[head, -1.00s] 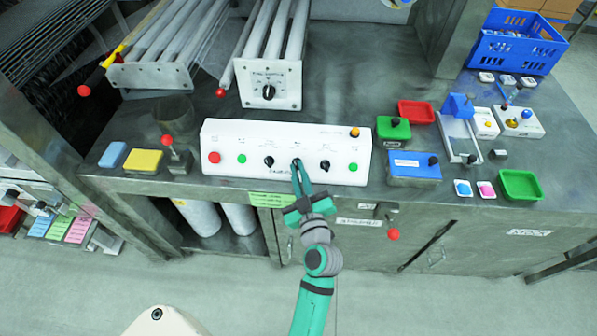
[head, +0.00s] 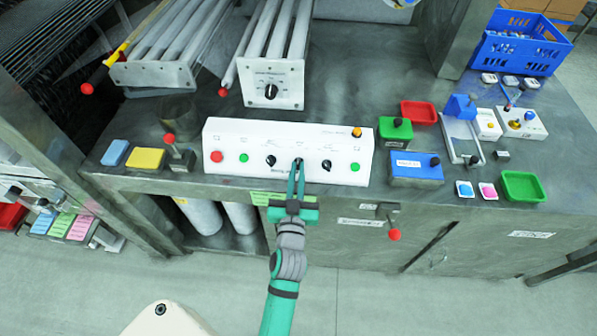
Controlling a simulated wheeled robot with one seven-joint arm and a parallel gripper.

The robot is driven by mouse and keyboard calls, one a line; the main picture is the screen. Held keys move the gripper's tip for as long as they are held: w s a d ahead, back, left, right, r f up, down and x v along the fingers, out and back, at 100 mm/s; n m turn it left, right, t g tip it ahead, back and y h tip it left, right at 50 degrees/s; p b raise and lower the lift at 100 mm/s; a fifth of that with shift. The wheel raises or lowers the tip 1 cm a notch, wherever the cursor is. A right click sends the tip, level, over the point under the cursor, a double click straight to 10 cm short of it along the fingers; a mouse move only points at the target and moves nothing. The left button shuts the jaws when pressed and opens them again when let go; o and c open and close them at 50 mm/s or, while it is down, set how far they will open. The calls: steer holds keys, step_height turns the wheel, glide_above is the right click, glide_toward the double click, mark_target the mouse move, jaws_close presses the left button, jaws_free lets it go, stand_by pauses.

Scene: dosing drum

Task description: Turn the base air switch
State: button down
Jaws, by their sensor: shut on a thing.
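A white control box (head: 225,137) stands at the front edge of the metal bench. Its sloped face carries red and green buttons and several black rotary knobs. My gripper (head: 299,163) reaches up from below and is shut on the middle black knob (head: 298,160), which its fingertips mostly hide. Another black knob (head: 271,160) is just left of the fingers and one (head: 326,165) is just right of them. The labels are too small to read, so I cannot tell which knob is the base air switch.
A red-ball lever (head: 169,138) stands left of the box. Blue and green boxes (head: 415,166) stand to its right. A red-ball handle (head: 394,234) sticks out from the bench front. Another panel with a knob (head: 270,91) lies behind.

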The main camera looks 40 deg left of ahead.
steer(key=shift+s+a+f+m+t+h, duration=0.1)
steer(key=shift+m+t+h, duration=0.15)
steer(key=shift+m+h, duration=0.8)
steer(key=shift+w+a+m+t+h, duration=0.15)
steer(key=shift+m+h, duration=0.45)
steer(key=shift+m, duration=0.9)
steer(key=shift+s+a+f+m+t+h, duration=0.15)
steer(key=shift+m+t+h, duration=0.15)
steer(key=shift+m+h, duration=0.75)
steer(key=shift+a+m+h, duration=0.1)
steer(key=shift+m+h, duration=0.2)
steer(key=shift+m, duration=0.7)
steer(key=c, duration=1.9)
jaws_free()
steer(key=shift+r, duration=0.2)
steer(key=shift+o, duration=0.2)
steer(key=shift+s, duration=0.1)
steer(key=shift+s+r, duration=0.1)
steer(key=shift+s, duration=0.3)
steer(key=v, duration=1)
